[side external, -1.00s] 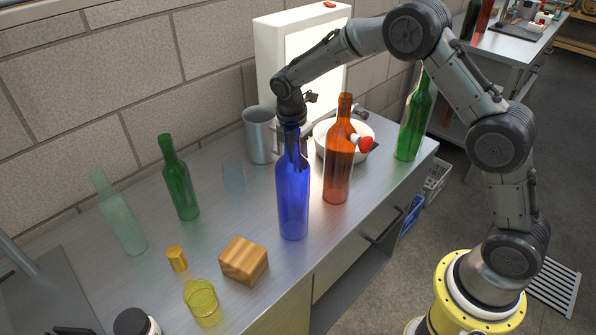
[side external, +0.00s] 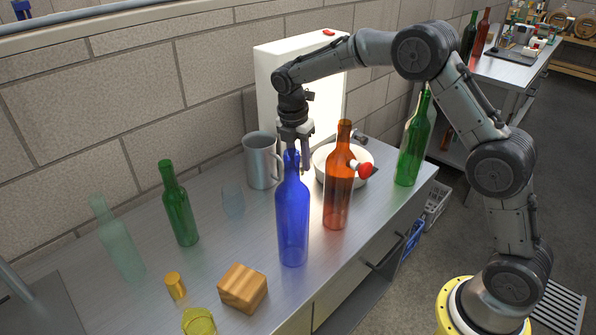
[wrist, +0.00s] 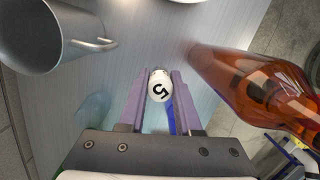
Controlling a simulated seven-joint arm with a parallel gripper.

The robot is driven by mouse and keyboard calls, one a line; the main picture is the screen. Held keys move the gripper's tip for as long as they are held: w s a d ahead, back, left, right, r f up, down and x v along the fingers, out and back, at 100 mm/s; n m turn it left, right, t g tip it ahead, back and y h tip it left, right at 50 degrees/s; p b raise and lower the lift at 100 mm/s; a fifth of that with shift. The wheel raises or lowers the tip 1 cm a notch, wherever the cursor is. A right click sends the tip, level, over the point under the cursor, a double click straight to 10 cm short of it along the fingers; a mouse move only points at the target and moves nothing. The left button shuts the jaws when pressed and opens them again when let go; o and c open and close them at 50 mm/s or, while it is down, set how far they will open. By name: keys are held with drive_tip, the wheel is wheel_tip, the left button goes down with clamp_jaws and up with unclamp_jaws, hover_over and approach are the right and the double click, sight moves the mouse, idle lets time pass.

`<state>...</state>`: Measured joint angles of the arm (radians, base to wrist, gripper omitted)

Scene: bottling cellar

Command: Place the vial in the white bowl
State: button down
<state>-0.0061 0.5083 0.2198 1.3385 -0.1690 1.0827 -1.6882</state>
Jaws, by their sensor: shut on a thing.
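My gripper (side external: 301,160) is shut on the vial (wrist: 160,84), whose white cap marked 5 shows between the fingers in the wrist view. In the side external view the vial cannot be made out, with the blue bottle in front of the fingers. The white bowl (side external: 319,162) stands on the bench to the right of my gripper, partly hidden behind the orange-brown bottle. In the wrist view only a sliver of its rim (wrist: 184,1) shows at the top edge.
A blue bottle (side external: 292,220), the orange-brown bottle (side external: 338,195) and a grey metal mug (side external: 261,160) stand close around my gripper. A red-ended object (side external: 364,172) shows at the bowl. A green bottle (side external: 412,150) stands right of it; a wooden block (side external: 242,288) lies nearer the camera.

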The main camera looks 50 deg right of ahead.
drive_tip(key=d+r+m, duration=0.2)
drive_tip(key=d+r, duration=0.1)
drive_tip(key=d, duration=1.7)
drive_tip(key=shift+w+f, duration=0.2)
drive_tip(key=shift+f, duration=2.55)
drive_tip(key=shift+w+f, duration=0.15)
drive_tip(key=shift+f, duration=2.55)
drive_tip(key=c, duration=0.5)
unclamp_jaws()
drive_tip(key=shift+r, duration=0.15)
